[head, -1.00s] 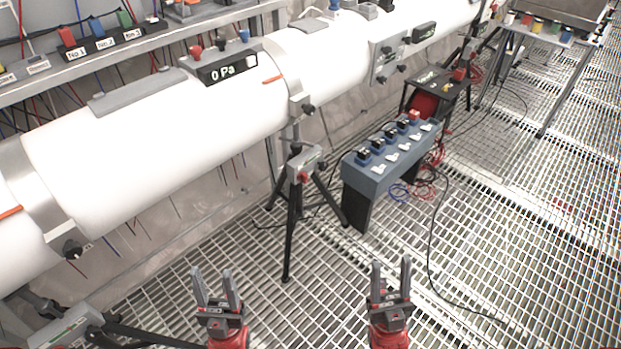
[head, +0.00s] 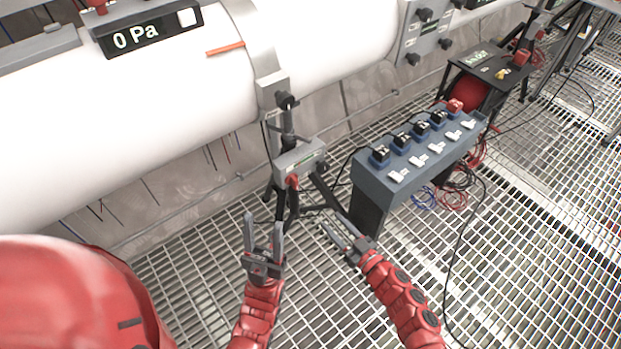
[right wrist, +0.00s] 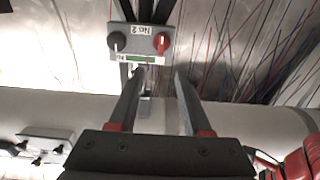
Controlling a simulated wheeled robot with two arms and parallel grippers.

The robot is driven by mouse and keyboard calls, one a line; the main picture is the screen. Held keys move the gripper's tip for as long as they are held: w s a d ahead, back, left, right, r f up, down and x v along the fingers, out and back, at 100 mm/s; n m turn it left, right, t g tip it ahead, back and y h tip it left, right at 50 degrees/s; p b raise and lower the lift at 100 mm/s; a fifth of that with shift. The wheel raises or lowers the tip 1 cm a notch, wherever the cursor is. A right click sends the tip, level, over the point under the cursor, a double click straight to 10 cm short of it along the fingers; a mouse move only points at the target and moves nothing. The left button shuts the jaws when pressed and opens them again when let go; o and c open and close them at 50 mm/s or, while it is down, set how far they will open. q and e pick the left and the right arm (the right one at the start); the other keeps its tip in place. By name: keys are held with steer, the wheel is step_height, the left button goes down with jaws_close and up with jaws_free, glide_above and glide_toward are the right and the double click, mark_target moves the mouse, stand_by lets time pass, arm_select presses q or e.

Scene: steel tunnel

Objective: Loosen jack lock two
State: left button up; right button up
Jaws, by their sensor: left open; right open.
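The jack (head: 300,160) is a grey box on a black tripod under the white pipe. A red knob (head: 292,181) shows on its front. In the right wrist view the jack box (right wrist: 130,56) bears the label "No.2", a black knob (right wrist: 115,41), a red knob (right wrist: 161,43) and a small green scale. My left gripper (head: 263,232) is open and empty, below and in front of the jack. My right gripper (head: 343,236) is open and empty, low and right of the jack. Its fingers (right wrist: 157,82) point toward the box, apart from both knobs.
The white pipe (head: 130,130) runs along the wall, with a "0 Pa" display (head: 150,32) on top. A blue-grey switch box (head: 420,150) stands right of the jack, close to my right gripper. Cables lie on the grating floor (head: 540,260).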

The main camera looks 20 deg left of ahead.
mark_target(297, 185)
steer(key=b+x, duration=0.3)
steer(key=x, duration=1.4)
steer(key=shift+s+a+r, duration=0.1)
steer(key=shift+s+r, duration=0.05)
jaws_close()
